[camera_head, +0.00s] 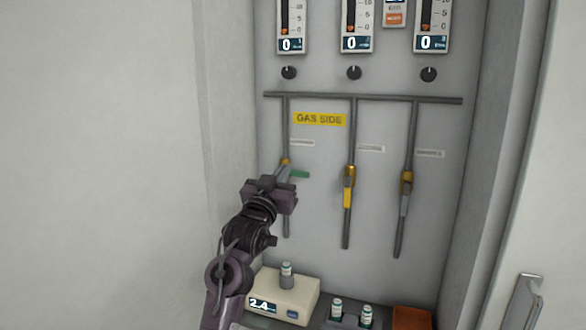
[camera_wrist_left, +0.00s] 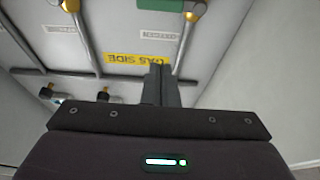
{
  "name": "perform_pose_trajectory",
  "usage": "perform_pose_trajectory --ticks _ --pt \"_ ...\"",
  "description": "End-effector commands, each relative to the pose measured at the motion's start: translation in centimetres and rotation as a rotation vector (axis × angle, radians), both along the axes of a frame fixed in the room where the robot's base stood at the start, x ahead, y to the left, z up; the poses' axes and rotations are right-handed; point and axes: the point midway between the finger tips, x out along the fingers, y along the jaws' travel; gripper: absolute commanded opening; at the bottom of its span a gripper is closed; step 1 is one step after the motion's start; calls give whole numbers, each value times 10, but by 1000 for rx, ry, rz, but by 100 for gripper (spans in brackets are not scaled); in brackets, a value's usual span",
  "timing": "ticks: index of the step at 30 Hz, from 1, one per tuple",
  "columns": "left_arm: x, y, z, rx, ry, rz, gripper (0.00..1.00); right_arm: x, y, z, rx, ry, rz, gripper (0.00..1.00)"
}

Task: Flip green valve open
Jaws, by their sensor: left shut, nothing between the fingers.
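The green valve handle (camera_head: 300,174) sticks out sideways to the right from the left vertical pipe, across the pipe. Its brass body (camera_head: 285,161) sits on that pipe. My left gripper (camera_head: 284,172) is at the valve, its fingers shut and empty, just left of the green handle. I cannot tell whether they touch it. My right gripper is not in view.
A yellow-handled valve (camera_head: 347,190) and a grey-handled valve (camera_head: 405,198) sit on the other pipes, handles along them. A yellow GAS SIDE label (camera_head: 319,119) is above. A beige device (camera_head: 283,293) stands below. A side wall (camera_head: 225,120) is close on the left.

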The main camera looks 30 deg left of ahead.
Motion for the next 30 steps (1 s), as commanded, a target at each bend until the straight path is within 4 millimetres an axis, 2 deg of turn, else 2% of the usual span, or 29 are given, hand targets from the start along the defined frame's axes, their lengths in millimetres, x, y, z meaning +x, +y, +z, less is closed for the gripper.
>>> perform_pose_trajectory --ticks 1,3,11,15,19,30 --pt "10 2 10 -2 -1 -1 0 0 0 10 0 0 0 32" --pt "24 5 16 -3 -1 -1 0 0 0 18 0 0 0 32" --pt "72 17 32 -1 1 0 0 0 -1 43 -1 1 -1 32" --pt "71 17 5 -1 5 0 0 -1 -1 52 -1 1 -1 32" --pt "71 16 -8 0 3 -1 0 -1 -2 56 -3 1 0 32" --pt "70 17 -15 0 0 0 0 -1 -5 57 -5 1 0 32"
